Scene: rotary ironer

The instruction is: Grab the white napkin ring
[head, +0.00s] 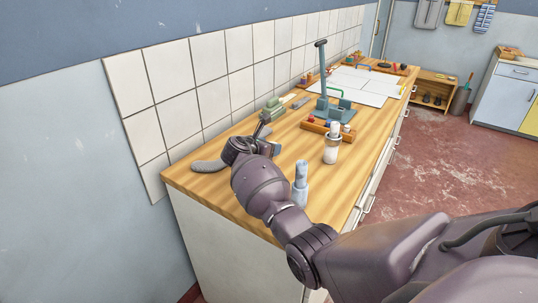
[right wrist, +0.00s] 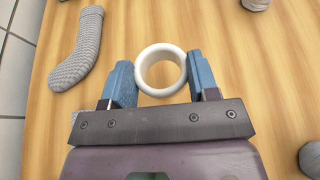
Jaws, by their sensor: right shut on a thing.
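The white napkin ring (right wrist: 160,92) is between the two blue fingertips of my right gripper (right wrist: 155,82) in the right wrist view. The fingers touch it on both sides, so the gripper is shut on it, low over the wooden counter. In the head view my right gripper (head: 269,138) is at the near part of the counter, by the tiled wall. The ring cannot be made out there behind my wrist. My left gripper is not in view.
A grey knitted, sock-like piece (right wrist: 80,50) lies left of my gripper, also in the head view (head: 208,166). Farther back are a wooden tray (head: 320,130) and a blue stand (head: 322,70).

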